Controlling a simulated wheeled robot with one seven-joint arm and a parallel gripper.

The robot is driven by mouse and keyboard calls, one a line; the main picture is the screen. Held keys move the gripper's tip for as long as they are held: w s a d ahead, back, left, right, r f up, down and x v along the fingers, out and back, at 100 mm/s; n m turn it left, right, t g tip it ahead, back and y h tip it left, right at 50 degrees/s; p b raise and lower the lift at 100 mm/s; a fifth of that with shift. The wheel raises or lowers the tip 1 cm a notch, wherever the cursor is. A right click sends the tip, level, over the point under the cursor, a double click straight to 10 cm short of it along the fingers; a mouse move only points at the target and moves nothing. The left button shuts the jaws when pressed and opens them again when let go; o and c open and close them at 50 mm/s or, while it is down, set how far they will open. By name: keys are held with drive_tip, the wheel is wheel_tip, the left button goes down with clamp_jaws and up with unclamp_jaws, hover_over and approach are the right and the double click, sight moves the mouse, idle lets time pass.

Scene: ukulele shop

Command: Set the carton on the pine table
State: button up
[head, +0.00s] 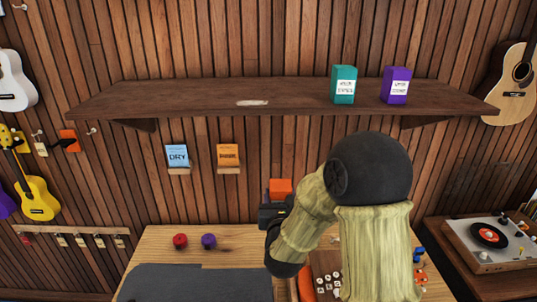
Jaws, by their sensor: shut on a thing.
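My gripper (272,210) is at the middle of the head view, low in front of the wall and above the back part of the pine table (228,240). It is shut on an orange-red carton (281,187), whose upper part shows above the dark fingers. The carton's lower part is hidden by the gripper. The pine table has a light wooden top, with its right part hidden behind my arm.
A dark grey mat (190,283), a red knob-like item (180,241) and a purple one (208,241) are on the table. Above, a wall shelf (200,98) holds a teal carton (343,84) and a purple carton (395,86). A record player (490,240) stands right.

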drive_tip(key=s+d+f+b, duration=0.1)
drive_tip(key=d+f+b, duration=0.1)
drive_tip(key=f, duration=1.1)
drive_tip(key=s+d+f+b, duration=0.2)
drive_tip(key=d+f+b, duration=0.1)
drive_tip(key=f, duration=1)
drive_tip(key=s+d+f+y+b, duration=0.1)
drive_tip(key=f+b, duration=0.4)
drive_tip(key=f, duration=0.8)
drive_tip(key=shift+s+d+f+n, duration=0.4)
drive_tip(key=shift+s+d, duration=0.25)
drive_tip(key=shift+d, duration=0.25)
drive_tip(key=shift+w+f, duration=0.1)
